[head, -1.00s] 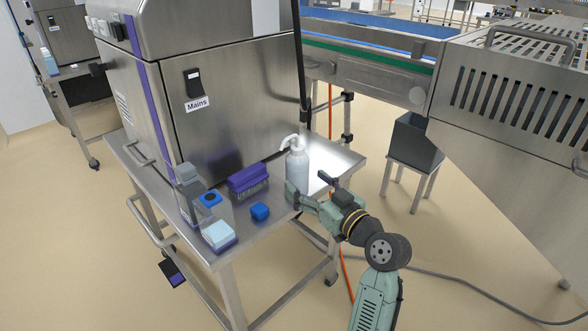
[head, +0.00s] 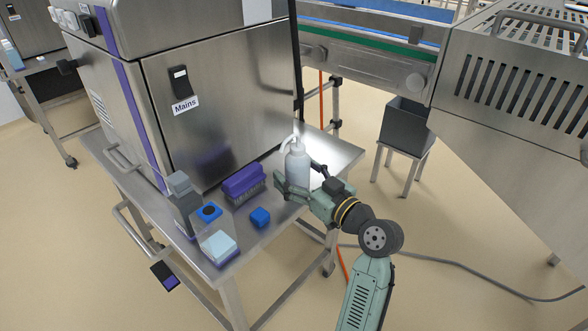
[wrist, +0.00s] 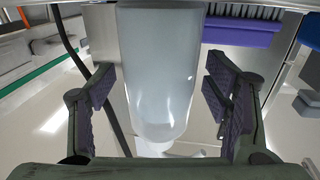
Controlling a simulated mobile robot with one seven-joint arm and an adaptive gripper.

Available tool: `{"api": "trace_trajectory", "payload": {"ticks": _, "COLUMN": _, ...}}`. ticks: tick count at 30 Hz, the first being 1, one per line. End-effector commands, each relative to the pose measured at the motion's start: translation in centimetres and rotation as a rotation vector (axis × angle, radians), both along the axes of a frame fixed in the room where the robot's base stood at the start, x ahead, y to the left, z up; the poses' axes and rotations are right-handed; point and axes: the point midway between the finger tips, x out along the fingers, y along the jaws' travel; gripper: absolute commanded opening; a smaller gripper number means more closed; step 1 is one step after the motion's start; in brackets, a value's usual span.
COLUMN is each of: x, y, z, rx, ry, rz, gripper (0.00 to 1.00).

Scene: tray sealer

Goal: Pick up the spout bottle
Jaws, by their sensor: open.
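The spout bottle (head: 297,166) is a pale, translucent bottle with a white curved spout. It stands upright on the steel table near its right end. In the wrist view its body (wrist: 158,75) fills the middle between my two fingers. My gripper (head: 299,183) is open, with one finger on each side of the bottle. In the wrist view my gripper (wrist: 160,105) shows a visible gap on both sides, so the pads appear apart from the bottle.
A purple brush (head: 243,182) and a blue block (head: 260,217) lie left of the bottle. The steel machine (head: 220,105) rises behind. The table's right end is clear.

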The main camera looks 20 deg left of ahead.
Motion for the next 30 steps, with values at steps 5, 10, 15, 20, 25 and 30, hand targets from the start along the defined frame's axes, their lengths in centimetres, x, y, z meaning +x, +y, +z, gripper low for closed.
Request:
{"api": "trace_trajectory", "payload": {"ticks": 5, "x": 0.01, "y": 0.00, "z": 0.00, "rx": 0.000, "ry": 0.000, "rz": 0.000, "gripper": 0.64}}
{"api": "trace_trajectory", "payload": {"ticks": 10, "x": 0.01, "y": 0.00, "z": 0.00, "rx": 0.000, "ry": 0.000, "rz": 0.000, "gripper": 0.53}}
{"api": "trace_trajectory", "payload": {"ticks": 15, "x": 0.02, "y": 0.01, "z": 0.00, "rx": 0.000, "ry": 0.000, "rz": 0.000, "gripper": 0.41}}
{"api": "trace_trajectory", "payload": {"ticks": 20, "x": 0.02, "y": 0.01, "z": 0.00, "rx": 0.000, "ry": 0.000, "rz": 0.000, "gripper": 0.31}}
{"api": "trace_trajectory", "payload": {"ticks": 25, "x": 0.01, "y": 0.02, "z": 0.00, "rx": 0.000, "ry": 0.000, "rz": 0.000, "gripper": 0.20}}
{"api": "trace_trajectory", "payload": {"ticks": 30, "x": 0.01, "y": 0.02, "z": 0.08, "rx": 0.000, "ry": -0.001, "rz": 0.000, "gripper": 0.13}}
